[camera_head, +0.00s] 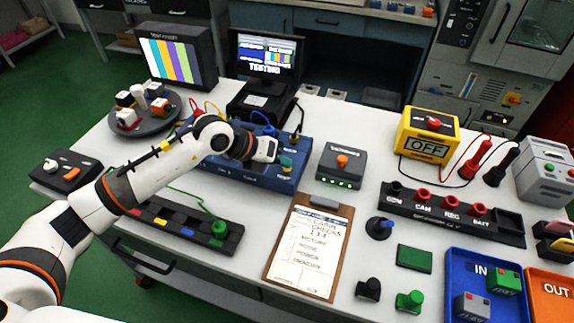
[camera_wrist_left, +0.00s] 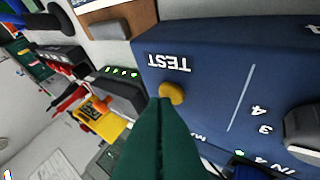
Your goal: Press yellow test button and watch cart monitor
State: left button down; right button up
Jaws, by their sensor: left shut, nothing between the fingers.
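The blue control box (camera_head: 245,178) stands on the white bench under my left arm. Its yellow test button (camera_wrist_left: 172,93) sits beside the word TEST in the left wrist view. My left gripper (camera_head: 286,162) is shut and empty, pointing down at the button end of the box. In the wrist view its dark green fingertips (camera_wrist_left: 164,101) overlap the button's edge; I cannot tell whether they press it. A small monitor (camera_head: 266,57) behind the box shows TESTING and small colour bars. A larger monitor (camera_head: 175,57) to its left shows wide colour bars.
A grey box with an orange button (camera_head: 341,170) and lit green lamps stands right of the blue box. A clipboard (camera_head: 309,247) lies in front. A yellow OFF meter (camera_head: 427,137), a black socket strip (camera_head: 450,217) and a blue IN tray (camera_head: 458,262) fill the right side.

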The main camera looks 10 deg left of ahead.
pick_arm(q)
jog(key=shift+r+p, duration=0.6)
jog(key=shift+r, duration=0.25)
jog(key=shift+r, duration=0.1)
notch_tip(320, 180, up, 5)
jog(key=p, duration=0.3)
jog(key=shift+p, duration=0.3)
dwell(0.5)
